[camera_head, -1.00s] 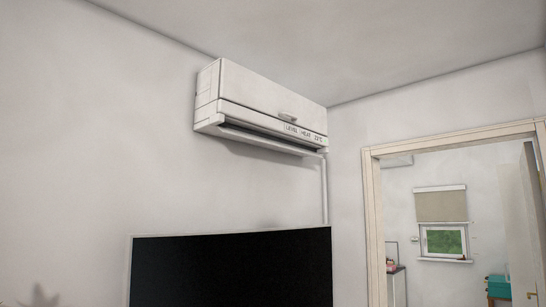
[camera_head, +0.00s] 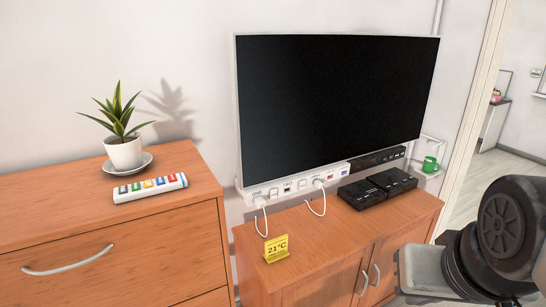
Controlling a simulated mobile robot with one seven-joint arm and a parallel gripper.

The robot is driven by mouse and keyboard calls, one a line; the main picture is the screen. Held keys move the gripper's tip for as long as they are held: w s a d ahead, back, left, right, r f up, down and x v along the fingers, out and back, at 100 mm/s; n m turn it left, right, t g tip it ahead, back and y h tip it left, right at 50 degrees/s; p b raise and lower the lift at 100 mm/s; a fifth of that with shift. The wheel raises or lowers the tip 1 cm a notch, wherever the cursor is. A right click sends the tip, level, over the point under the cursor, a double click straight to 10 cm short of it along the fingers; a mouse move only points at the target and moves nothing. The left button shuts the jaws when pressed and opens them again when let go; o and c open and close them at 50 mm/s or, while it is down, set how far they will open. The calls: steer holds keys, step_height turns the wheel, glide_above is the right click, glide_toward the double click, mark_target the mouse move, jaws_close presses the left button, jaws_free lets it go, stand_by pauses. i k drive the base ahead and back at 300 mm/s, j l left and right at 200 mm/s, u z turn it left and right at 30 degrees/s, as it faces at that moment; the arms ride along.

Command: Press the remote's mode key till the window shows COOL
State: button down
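No remote with a readable window can be made out in the present head view. A long white case with a row of coloured squares (camera_head: 150,187) lies on the wooden dresser at the left; I cannot tell whether it is the remote. A small yellow card (camera_head: 276,248) reading 21°C stands at the front of the TV cabinet. The air conditioner is out of view now. Part of my arm shows at the lower right, but my gripper is not in view.
The wooden dresser (camera_head: 60,225) also bears a potted plant (camera_head: 124,150) on a saucer. A doorway opens at the right.

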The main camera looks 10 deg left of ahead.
mark_target(159, 181)
steer(key=u, duration=1.6)
steer(key=z, duration=1.9)
steer(key=u, duration=1.9)
